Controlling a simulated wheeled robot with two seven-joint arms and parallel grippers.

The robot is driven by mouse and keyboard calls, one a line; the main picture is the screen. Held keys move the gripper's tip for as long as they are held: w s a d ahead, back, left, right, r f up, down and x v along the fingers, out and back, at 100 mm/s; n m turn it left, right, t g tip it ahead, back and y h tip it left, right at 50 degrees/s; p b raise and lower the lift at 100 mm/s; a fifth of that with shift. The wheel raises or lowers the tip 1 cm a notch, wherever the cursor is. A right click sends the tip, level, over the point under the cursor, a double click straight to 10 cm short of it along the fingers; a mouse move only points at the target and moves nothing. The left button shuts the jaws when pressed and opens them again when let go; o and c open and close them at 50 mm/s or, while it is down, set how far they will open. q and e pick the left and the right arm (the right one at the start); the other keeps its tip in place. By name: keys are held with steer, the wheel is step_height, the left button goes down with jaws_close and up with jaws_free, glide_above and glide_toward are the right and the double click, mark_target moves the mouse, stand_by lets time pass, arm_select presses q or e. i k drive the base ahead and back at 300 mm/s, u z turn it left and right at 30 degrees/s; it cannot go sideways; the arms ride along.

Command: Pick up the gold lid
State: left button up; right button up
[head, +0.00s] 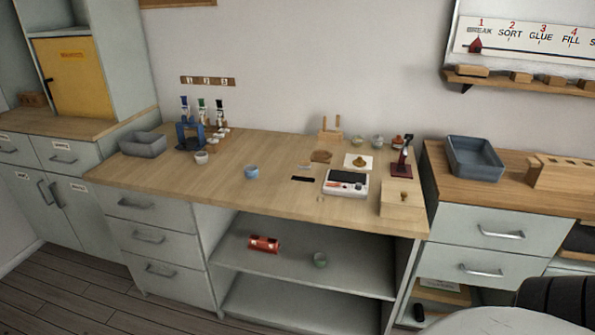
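A small gold, lid-like piece (359,161) lies on a white square (350,167) toward the back right of the wooden worktop. A small gold-brown knob (403,195) shows on a pale wooden block (396,211) at the worktop's front right corner. Both are too small to tell for certain which is the gold lid. Neither of my grippers is in view.
A white device (345,188) and a dark red stand (401,168) are close by. A blue cup (251,172), a white cup (201,158) and a grey tray (142,145) stand further left. The worktop's front left is clear. A red cylinder (263,244) lies on the shelf below.

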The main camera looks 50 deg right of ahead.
mark_target(359, 162)
steer(key=u, duration=0.15)
steer(key=k, duration=0.4)
steer(key=i, duration=1.5)
steer(key=z, duration=1.35)
